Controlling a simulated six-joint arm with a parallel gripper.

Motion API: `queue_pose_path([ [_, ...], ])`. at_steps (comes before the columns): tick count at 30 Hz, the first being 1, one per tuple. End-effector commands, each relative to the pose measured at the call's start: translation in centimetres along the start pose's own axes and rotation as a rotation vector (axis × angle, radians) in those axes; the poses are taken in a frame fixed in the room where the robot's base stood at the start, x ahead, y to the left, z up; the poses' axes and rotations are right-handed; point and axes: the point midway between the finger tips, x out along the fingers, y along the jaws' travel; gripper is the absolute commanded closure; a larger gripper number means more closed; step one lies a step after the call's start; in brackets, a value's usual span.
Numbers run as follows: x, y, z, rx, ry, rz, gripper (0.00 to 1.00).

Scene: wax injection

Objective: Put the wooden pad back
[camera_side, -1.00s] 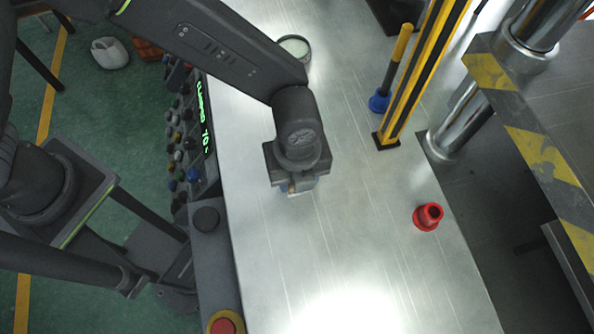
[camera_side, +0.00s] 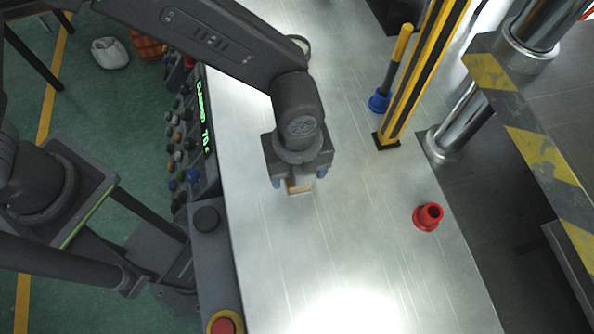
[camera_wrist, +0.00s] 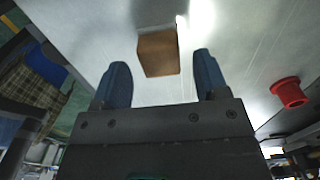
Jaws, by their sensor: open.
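The wooden pad (camera_wrist: 159,53) is a small brown block. In the wrist view it lies on the metal table just beyond the gap between my fingers. In the side view only part of the pad (camera_side: 299,187) shows below my gripper. My gripper (camera_side: 300,178) points down over the table with its blue fingers spread. In the wrist view my gripper (camera_wrist: 160,84) has one finger on each side of the gap, open and empty. The fingers do not touch the pad in that view.
A red hollow piece (camera_side: 428,216) stands on the table (camera_side: 350,250) to the right. A blue-based tool with a yellow handle (camera_side: 389,75) stands beside a yellow-black post (camera_side: 420,80). A button panel (camera_side: 190,140) lines the left edge. The table's near part is clear.

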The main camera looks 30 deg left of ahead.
Motion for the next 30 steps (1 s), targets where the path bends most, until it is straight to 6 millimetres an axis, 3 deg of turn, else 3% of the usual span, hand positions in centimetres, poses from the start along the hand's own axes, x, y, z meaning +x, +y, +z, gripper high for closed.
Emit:
queue_pose_path([
  [6, -5.0, -0.1, 0.0, 0.0, 0.0, -0.006, 0.33],
  [12, -8.2, -0.1, 0.0, 0.0, 0.0, -0.004, 0.33],
  [18, -9.6, 0.0, 0.0, 0.0, 0.0, -0.001, 0.33],
  [25, -9.9, 0.1, 0.2, -0.01, 0.0, -0.003, 0.33],
  [28, -11.1, 0.6, 1.7, -0.1, 0.001, -0.024, 0.33],
  [30, -12.8, 1.6, 3.9, -0.235, 0.004, -0.056, 0.33],
])
